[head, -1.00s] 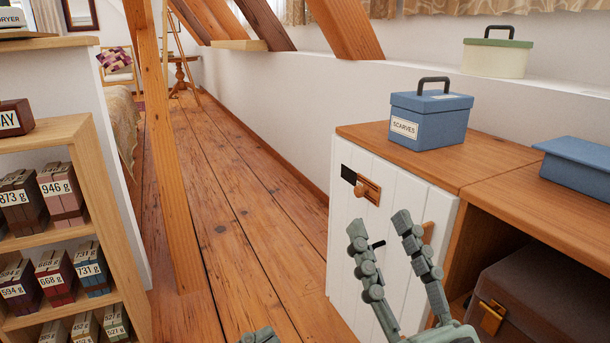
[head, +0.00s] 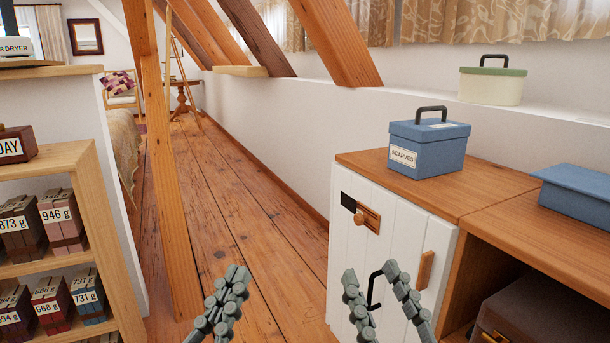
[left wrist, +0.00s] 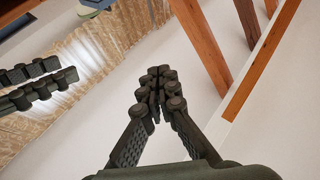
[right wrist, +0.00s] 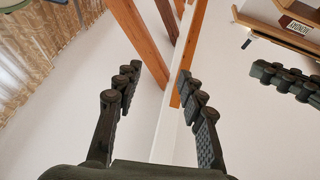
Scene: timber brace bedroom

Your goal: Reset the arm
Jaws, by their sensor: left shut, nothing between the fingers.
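My left gripper (head: 238,272) stands upright at the bottom middle of the head view, over the wooden floor. Its fingers are together with nothing between them, and they also meet in the left wrist view (left wrist: 155,80). My right gripper (head: 371,272) stands to its right, in front of the white cabinet door. Its fingers are spread apart and empty, which also shows in the right wrist view (right wrist: 158,78). The two grippers are apart from each other. Whether the right fingers touch the door cannot be told.
The white cabinet (head: 342,255) carries a blue scarves box (head: 440,155); a blue tray-like box (head: 580,188) lies to its right. A shelf (head: 95,215) with weight-labelled blocks stands left. A timber post (head: 165,180) rises from the floor. A pale green-lidded box (head: 492,88) sits on the ledge.

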